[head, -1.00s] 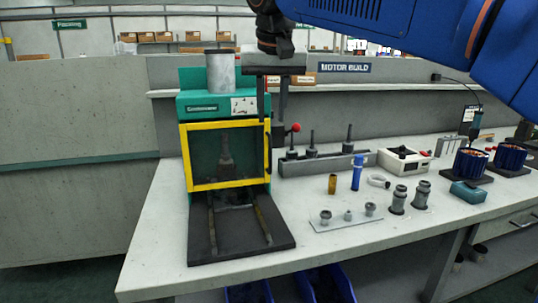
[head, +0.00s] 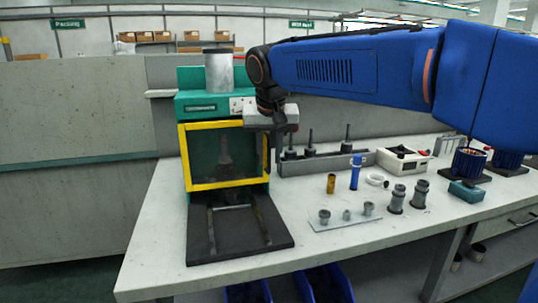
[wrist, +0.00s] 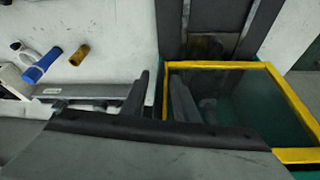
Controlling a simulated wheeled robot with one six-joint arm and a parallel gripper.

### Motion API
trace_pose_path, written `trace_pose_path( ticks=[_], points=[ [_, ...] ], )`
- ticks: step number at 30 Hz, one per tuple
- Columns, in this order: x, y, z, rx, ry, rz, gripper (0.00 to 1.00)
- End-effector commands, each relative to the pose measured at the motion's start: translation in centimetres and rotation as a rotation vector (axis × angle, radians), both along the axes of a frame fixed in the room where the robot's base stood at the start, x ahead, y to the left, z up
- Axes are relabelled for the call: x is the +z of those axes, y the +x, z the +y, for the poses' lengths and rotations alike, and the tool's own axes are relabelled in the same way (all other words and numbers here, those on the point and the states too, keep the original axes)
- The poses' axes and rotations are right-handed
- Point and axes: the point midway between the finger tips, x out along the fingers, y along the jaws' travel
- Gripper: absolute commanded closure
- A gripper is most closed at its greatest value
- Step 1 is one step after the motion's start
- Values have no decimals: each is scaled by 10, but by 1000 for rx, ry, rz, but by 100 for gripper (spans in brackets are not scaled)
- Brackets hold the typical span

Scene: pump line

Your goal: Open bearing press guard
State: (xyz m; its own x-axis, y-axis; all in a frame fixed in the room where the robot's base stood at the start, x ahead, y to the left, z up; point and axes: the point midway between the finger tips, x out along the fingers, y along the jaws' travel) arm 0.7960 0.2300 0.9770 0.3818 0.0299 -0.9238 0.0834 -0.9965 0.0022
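The green bearing press (head: 210,104) stands at the left of the bench. Its guard, a clear panel in a yellow frame (head: 226,185), is down and closed across the front. My gripper (head: 275,158) points down at the right edge of the guard, where the handle was visible earlier. In the wrist view my gripper (wrist: 160,78) has its fingers apart. The guard's yellow side edge (wrist: 164,95) shows between them. The handle is hidden behind my fingers, and I cannot tell whether they touch it.
A dark base plate with rails (head: 240,245) extends in front of the press. To the right are a grey tooling rack (head: 325,163), a brown cylinder (head: 331,184), a blue tube (head: 356,172) and a small parts plate (head: 345,217).

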Motion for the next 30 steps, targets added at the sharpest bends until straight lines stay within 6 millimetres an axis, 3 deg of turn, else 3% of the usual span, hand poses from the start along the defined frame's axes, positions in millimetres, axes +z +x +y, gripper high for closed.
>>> trace_pose_path(
  ticks=[8,12,30],
  points=[
    [-1,0,0,0,0,0,73],
    [-1,0,0,0,0,0,100],
    [-1,0,0,0,0,0,100]
  ],
)
